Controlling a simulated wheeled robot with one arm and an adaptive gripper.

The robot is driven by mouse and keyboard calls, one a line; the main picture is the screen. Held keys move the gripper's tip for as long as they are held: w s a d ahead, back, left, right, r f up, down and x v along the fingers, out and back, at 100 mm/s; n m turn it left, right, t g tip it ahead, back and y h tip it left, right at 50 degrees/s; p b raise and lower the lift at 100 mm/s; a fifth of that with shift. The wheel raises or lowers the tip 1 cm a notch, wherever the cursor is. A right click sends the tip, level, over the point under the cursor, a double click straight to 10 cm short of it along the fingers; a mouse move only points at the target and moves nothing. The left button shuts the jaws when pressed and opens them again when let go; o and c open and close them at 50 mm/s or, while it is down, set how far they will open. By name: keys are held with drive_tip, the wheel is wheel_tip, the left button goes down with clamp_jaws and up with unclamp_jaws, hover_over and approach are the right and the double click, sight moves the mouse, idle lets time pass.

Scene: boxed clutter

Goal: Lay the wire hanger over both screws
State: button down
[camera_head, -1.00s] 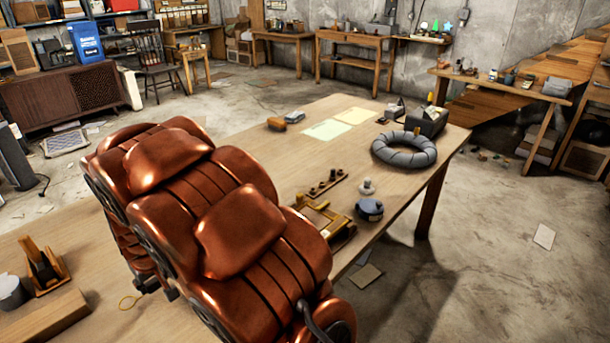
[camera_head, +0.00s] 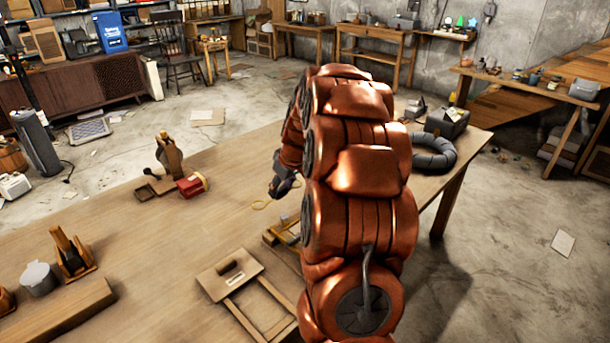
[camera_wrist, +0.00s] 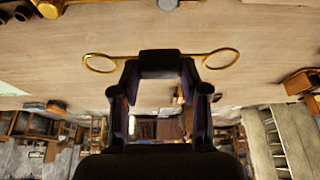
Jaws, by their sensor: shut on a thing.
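The wire hanger is a thin golden wire with a round loop at each end. In the wrist view the hanger (camera_wrist: 192,54) lies crosswise in my gripper (camera_wrist: 160,64), one loop on each side. My gripper is shut on its middle, above the wooden table. In the head view my gripper (camera_head: 273,191) hangs left of my arm, and one loop of the hanger (camera_head: 262,206) shows beside it. I cannot make out the two screws in either view; my arm hides part of the table.
The wooden table (camera_head: 150,262) holds a red box (camera_head: 192,186), a wooden frame (camera_head: 232,275), a yellow piece (camera_head: 288,234) close to my arm, and a grey ring (camera_head: 436,152) at the far right. The left middle of the table is mostly bare.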

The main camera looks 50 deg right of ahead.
drive_tip(key=s+d+r, duration=0.1)
drive_tip(key=s+d, duration=0.2)
drive_tip(key=d, duration=0.2)
drive_tip(key=shift+s+d+r, duration=0.3)
drive_tip(key=shift+d+r, duration=0.1)
drive_tip(key=shift+s+f+b, duration=0.15)
drive_tip(key=shift+b, duration=0.35)
drive_tip(key=shift+f+b, duration=1.15)
drive_tip(key=shift+f, duration=0.95)
drive_tip(key=shift+f+b, duration=2.15)
drive_tip(key=shift+f, duration=0.65)
drive_tip(key=c, duration=0.5)
unclamp_jaws()
